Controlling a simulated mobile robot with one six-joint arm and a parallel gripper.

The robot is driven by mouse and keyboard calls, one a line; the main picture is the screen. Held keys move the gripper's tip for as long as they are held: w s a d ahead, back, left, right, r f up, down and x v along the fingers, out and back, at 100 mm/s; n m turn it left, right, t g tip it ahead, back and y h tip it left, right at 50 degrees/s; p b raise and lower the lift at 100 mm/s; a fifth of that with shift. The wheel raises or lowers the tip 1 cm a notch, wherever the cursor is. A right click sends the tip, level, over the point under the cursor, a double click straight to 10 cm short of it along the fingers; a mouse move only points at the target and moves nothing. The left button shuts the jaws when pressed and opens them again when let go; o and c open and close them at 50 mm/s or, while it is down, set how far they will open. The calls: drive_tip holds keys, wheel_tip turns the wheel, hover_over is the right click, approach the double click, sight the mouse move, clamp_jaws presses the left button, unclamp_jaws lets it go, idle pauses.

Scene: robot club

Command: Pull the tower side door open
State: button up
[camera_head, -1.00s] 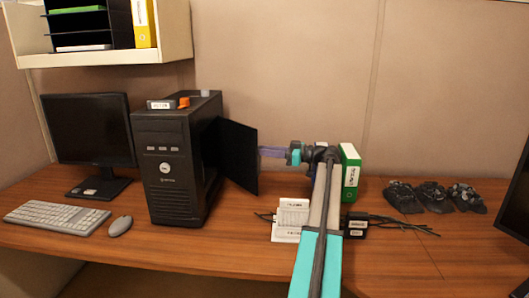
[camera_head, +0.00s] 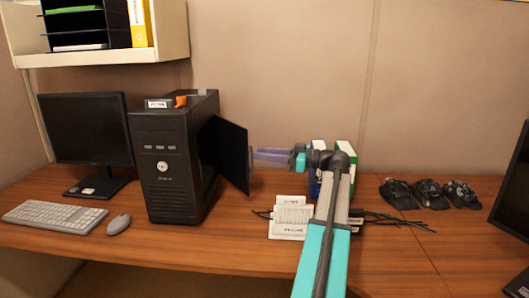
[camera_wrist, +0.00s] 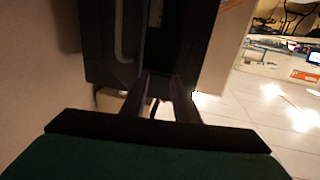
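The black computer tower (camera_head: 172,165) stands upright on the desk in the head view. Its black side door (camera_head: 232,155) is swung out to the right of the case, standing well open. My gripper (camera_head: 256,156) is just right of the door's free edge, at about mid-height. Its two purplish fingers show separately, with a gap between them. In the wrist view the fingers (camera_wrist: 160,82) are also apart, with nothing clearly held between them. Dark tower or door surfaces (camera_wrist: 105,45) fill the area ahead of them. Whether a fingertip touches the door edge is unclear.
A monitor (camera_head: 85,140), keyboard (camera_head: 50,215) and mouse (camera_head: 119,223) are left of the tower. A white rack (camera_head: 291,218), cables and upright green-and-white binder (camera_head: 347,160) are near my arm. Several dark objects (camera_head: 430,192) lie farther right. The desk before the door is clear.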

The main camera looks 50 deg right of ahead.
drive_tip(key=shift+s+a+r, duration=0.15)
drive_tip(key=shift+s+a, duration=0.95)
drive_tip(key=shift+a, duration=0.1)
